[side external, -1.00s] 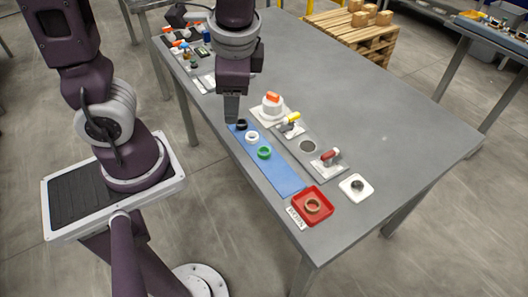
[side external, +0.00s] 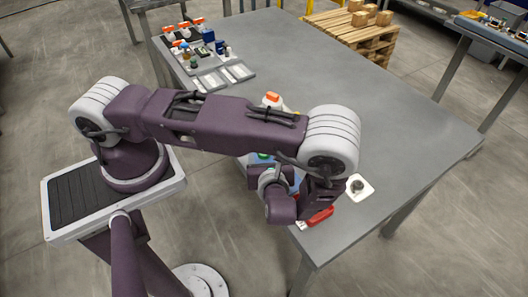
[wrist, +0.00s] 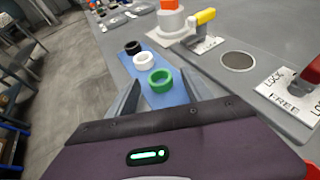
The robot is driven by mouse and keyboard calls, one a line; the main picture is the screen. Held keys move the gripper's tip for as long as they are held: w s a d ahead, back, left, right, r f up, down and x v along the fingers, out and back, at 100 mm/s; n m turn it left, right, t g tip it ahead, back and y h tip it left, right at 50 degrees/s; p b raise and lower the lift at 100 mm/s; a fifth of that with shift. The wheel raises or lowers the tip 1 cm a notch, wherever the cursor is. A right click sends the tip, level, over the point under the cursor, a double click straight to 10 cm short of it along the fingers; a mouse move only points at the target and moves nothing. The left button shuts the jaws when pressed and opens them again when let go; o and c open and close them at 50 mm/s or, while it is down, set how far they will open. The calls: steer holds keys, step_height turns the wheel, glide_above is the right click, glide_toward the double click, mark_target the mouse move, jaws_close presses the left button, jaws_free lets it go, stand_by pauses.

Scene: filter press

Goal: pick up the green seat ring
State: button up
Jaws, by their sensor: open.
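The green seat ring (wrist: 161,80) lies on the blue mat (wrist: 158,99) in the wrist view, the nearest of three rings in a row. A white ring (wrist: 144,61) and a black ring (wrist: 133,47) lie behind it. My gripper (wrist: 161,77) is open and empty. Its two fingers appear on either side of the green ring in the picture; I cannot tell how far above the mat they are. In the side external view my arm covers most of the mat, and only a bit of green (side external: 263,156) shows beneath it.
Right of the mat are a yellow-handled valve (wrist: 204,20), a round dark opening (wrist: 238,61) and a red handle (wrist: 312,75) on a plate marked LOCK and FREE. A white-and-orange part (wrist: 171,17) stands behind. A white square pad (side external: 357,187) lies right of my arm. The table's right side is clear.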

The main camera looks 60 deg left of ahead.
steer(key=shift+x, duration=0.9)
jaws_close()
steer(key=shift+r, duration=0.15)
